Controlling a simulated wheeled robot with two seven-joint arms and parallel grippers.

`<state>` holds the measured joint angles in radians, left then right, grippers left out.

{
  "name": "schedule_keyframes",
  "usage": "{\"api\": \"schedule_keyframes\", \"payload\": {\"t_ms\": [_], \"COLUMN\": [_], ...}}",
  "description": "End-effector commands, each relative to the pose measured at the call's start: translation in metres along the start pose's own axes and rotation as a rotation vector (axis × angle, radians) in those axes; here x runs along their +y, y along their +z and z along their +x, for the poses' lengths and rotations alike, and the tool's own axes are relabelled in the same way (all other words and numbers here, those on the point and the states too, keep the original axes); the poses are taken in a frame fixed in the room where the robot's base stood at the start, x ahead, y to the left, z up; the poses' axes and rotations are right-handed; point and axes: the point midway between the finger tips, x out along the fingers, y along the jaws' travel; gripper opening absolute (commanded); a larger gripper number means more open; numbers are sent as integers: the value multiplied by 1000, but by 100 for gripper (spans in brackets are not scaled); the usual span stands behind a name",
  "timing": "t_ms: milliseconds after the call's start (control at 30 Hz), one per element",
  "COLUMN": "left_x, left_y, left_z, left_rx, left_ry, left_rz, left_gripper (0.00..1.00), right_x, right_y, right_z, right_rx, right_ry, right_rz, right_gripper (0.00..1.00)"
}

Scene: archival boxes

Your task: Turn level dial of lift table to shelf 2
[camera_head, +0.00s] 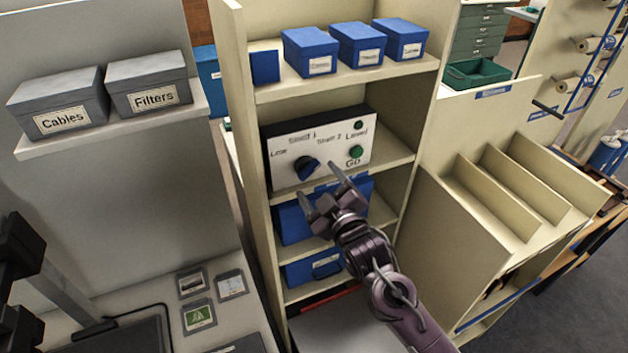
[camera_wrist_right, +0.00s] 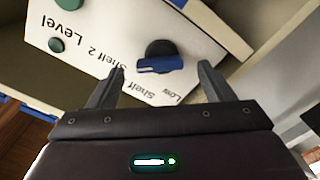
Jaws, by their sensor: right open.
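The level dial (camera_head: 307,168) is a dark round knob with a blue bar, on a white control panel (camera_head: 285,176) inside the shelf unit. The panel is lettered Low, Shelf 1, Shelf 2 and Level, with a green Go button (camera_head: 355,152). I cannot tell exactly which mark the dial points to. My right gripper (camera_head: 322,184) is open and empty, in front of and just below the dial. In the right wrist view the dial (camera_wrist_right: 160,50) shows beyond and between the open fingers (camera_wrist_right: 162,73), apparently not touched.
Blue boxes (camera_head: 310,54) stand on the shelf above the panel, and more blue boxes (camera_head: 296,226) sit below it. Grey Cables (camera_head: 62,92) and Filters (camera_head: 148,75) boxes are on a left wall shelf. An empty slotted cream rack (camera_head: 487,205) stands at right.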

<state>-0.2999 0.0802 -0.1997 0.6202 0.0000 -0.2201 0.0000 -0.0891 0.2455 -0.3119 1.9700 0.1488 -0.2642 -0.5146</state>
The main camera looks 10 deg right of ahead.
Motion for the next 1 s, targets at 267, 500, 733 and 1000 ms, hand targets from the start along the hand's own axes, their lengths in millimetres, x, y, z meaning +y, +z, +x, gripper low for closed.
{"api": "schedule_keyframes", "payload": {"t_ms": [267, 500, 733, 1000], "left_x": [0, 0, 0, 1], "left_y": [2, 2, 2, 2], "left_z": [17, 17, 17, 23], "left_rx": [0, 0, 0, 0], "left_ry": [0, 0, 0, 0], "left_rz": [0, 0, 1, 1], "left_gripper": [36, 36, 36, 36], "right_x": [-2, 0, 0, -26], "right_y": [2, 0, 0, 42], "right_z": [-37, -42, -42, -37], "right_rx": [-2, -1, -1, -70], "right_ry": [-1, 0, 0, -37], "right_rz": [0, 0, 0, 21], "right_gripper": [75, 75, 75, 75]}}
